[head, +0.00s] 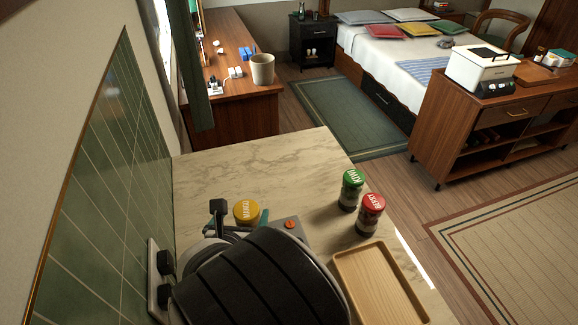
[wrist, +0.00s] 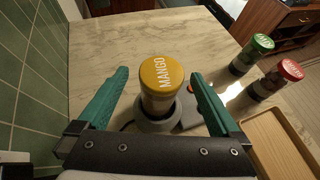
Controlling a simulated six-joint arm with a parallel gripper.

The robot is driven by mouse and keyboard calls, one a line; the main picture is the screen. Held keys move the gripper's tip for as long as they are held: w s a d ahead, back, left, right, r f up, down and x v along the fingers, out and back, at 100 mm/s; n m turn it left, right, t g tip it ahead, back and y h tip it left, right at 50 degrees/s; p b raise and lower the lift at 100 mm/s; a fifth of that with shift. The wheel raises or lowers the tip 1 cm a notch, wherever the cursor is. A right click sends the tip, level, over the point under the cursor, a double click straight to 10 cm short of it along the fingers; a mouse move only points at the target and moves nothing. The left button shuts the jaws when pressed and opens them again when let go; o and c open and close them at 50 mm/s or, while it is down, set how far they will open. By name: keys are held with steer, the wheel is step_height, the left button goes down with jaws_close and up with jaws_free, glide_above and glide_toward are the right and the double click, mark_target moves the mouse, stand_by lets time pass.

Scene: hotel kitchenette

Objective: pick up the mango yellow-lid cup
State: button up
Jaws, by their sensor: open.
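The mango cup with a yellow lid (wrist: 162,78) stands upright between my open fingers in the wrist view, apart from both. It sits on a round grey base (wrist: 152,122). In the head view only its yellow lid (head: 246,211) shows clearly; my arm hides most of what is below. My gripper (wrist: 160,82) is open, with one teal finger on each side of the cup. In the head view, part of a teal finger shows just right of the lid.
A green-lid kiwi cup (head: 350,190) and a red-lid berry cup (head: 370,214) stand to the right. A wooden tray (head: 345,262) lies near the counter's right edge. A tiled wall (head: 100,190) bounds the left. The counter's far part (head: 260,165) is clear.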

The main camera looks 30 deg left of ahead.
mark_target(249, 205)
steer(key=x, duration=0.6)
steer(key=shift+d, duration=0.1)
steer(key=shift+r, duration=0.1)
jaws_close()
